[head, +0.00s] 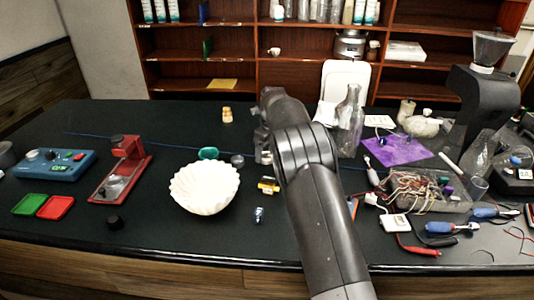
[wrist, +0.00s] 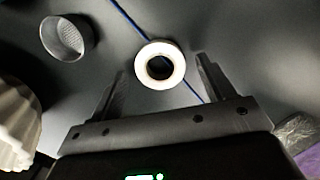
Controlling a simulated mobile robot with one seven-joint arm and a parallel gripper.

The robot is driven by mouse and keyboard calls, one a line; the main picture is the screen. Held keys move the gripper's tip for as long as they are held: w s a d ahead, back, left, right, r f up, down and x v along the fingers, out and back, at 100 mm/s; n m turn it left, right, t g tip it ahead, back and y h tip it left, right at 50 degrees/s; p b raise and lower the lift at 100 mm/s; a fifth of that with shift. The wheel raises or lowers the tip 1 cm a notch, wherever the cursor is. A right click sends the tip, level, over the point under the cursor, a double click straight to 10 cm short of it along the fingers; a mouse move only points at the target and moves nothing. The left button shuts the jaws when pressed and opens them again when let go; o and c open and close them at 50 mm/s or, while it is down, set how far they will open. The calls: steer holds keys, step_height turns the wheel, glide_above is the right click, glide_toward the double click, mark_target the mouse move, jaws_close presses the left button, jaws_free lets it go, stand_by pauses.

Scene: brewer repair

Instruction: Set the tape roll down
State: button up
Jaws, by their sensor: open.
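The tape roll (wrist: 180,62) is a pale ring with a dark hole. In the wrist view it lies flat on the dark bench top, by a thin blue line. My gripper (wrist: 161,68) is open, with one finger on each side of the roll. Gaps show between the fingers and the roll, and nothing is held. In the head view my arm hides the roll, and the fingers cannot be made out.
A small grey cup (wrist: 67,38) and a white fluted bowl (head: 205,187) stand left of my gripper. A glass bottle (head: 350,125) and a purple mat (head: 398,152) are to the right. Bench space (head: 160,230) at front left is clear.

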mark_target(270, 157)
step_height(270, 157, up, 10)
steer(key=d+r, duration=0.1)
steer(key=s+d+r+n+t, duration=0.1)
steer(key=s+d+r+n, duration=0.6)
steer(key=s, duration=0.4)
steer(key=s+d+r+n+t, duration=0.1)
steer(key=s+d+r+n, duration=0.45)
steer(key=s+d, duration=0.4)
steer(key=s+d+f+n+t, duration=0.1)
steer(key=s+n, duration=0.3)
steer(key=s, duration=0.5)
steer(key=s+d+f+n+t, duration=0.1)
steer(key=s+f+n, duration=0.3)
steer(key=s, duration=0.5)
steer(key=s+d+f+n+h, duration=0.1)
steer(key=s+f+n, duration=0.2)
steer(key=s, duration=0.6)
steer(key=shift+s+d+n+t, duration=0.2)
steer(key=shift+d+n+t, duration=0.2)
steer(key=shift+n, duration=0.25)
